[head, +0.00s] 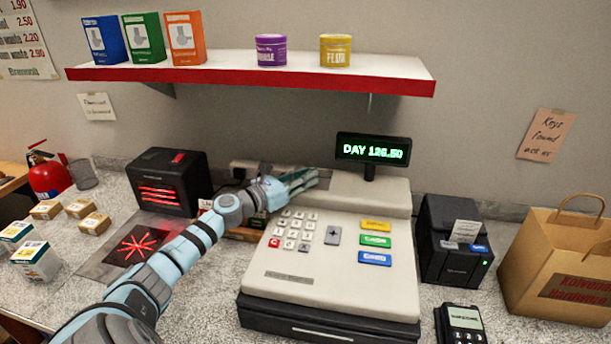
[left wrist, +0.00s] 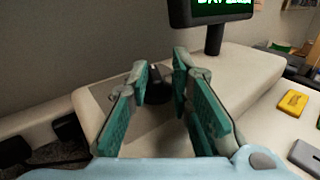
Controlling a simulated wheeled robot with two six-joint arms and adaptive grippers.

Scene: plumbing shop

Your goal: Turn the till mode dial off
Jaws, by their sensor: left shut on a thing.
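The till (head: 340,258) is a cream cash register on the counter, with number keys and yellow, green and blue keys. Its display (head: 372,149) on a post reads "DAY 126.50". My left gripper (head: 305,181) reaches to the upper left part of the till. In the left wrist view its two teal-padded fingers (left wrist: 160,68) are closed on the small dark mode dial (left wrist: 156,91). In the head view the dial is hidden by the gripper, and I cannot read its setting. My right gripper is not in view.
A black heater (head: 168,182) with glowing red bars stands left of the till. A receipt printer (head: 455,240), a card terminal (head: 461,325) and a paper bag (head: 570,262) are on the right. A red-edged shelf (head: 250,79) hangs above.

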